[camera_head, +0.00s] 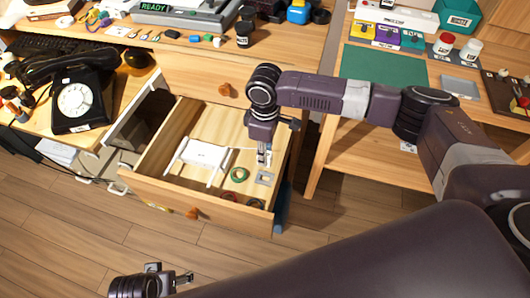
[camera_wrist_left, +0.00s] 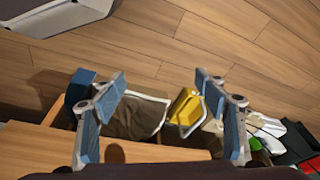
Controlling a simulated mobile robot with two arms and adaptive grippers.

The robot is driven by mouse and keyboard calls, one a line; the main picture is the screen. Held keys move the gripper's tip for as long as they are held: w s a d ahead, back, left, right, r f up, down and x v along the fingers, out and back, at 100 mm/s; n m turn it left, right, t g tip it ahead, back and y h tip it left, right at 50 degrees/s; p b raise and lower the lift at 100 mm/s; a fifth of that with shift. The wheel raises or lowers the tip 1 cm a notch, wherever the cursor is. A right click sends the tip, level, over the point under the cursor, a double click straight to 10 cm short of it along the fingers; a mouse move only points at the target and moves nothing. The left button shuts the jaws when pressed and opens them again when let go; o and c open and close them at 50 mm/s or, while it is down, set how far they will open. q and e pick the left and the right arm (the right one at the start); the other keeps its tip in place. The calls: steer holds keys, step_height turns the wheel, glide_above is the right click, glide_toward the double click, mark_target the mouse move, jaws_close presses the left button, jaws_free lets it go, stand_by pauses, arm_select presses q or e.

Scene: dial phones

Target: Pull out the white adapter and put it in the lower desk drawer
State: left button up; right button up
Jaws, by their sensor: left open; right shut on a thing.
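The lower desk drawer (camera_head: 140,187) is pulled open below a shut upper drawer. My right gripper (camera_head: 264,158) points down inside its right part. It is shut on a small pale thing, which looks like the white adapter but is mostly hidden by the fingers. A thin white line runs left from the fingers toward a white flat device (camera_head: 203,153) lying in the drawer. My left gripper (camera_head: 182,280) is low at the bottom of the head view, away from the drawer. In the left wrist view it (camera_wrist_left: 160,80) is open and empty.
In the drawer, a green cable coil (camera_head: 239,174) and a grey frame-shaped piece (camera_head: 265,178) lie near my right gripper. A black dial phone (camera_head: 80,100) stands at the left. A side table with a green mat (camera_head: 384,67) stands at the right. Much floor in front is clear.

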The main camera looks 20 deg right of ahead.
steer(key=shift+f+b, duration=0.95)
steer(key=shift+b, duration=0.1)
arm_select(q)
step_height(320, 180, up, 8)
arm_select(e)
steer(key=shift+f+b, duration=0.3)
steer(key=shift+b, duration=0.05)
step_height(320, 180, down, 4)
steer(key=b, duration=0.3)
arm_select(q)
steer(key=w+d+r+t+h, duration=0.1)
steer(key=w+d+r+t, duration=0.1)
steer(key=w, duration=0.5)
steer(key=shift+w+d+r+t, duration=0.2)
steer(key=shift+r+t, duration=0.5)
steer(key=shift+t, duration=0.7)
arm_select(e)
steer(key=shift+f, duration=0.5)
arm_select(q)
steer(key=shift+s+a+f+g, duration=0.2)
steer(key=shift+s+f+g, duration=0.1)
steer(key=shift+s, duration=0.2)
steer(key=shift+s+a+f, duration=0.1)
steer(key=shift+s+a, duration=0.05)
steer(key=shift+s, duration=0.1)
steer(key=shift+s+f, duration=0.1)
steer(key=shift+s, duration=0.1)
steer(key=shift+s+a+f+g, duration=0.1)
steer(key=shift+s+a+g, duration=0.1)
steer(key=shift+g, duration=0.1)
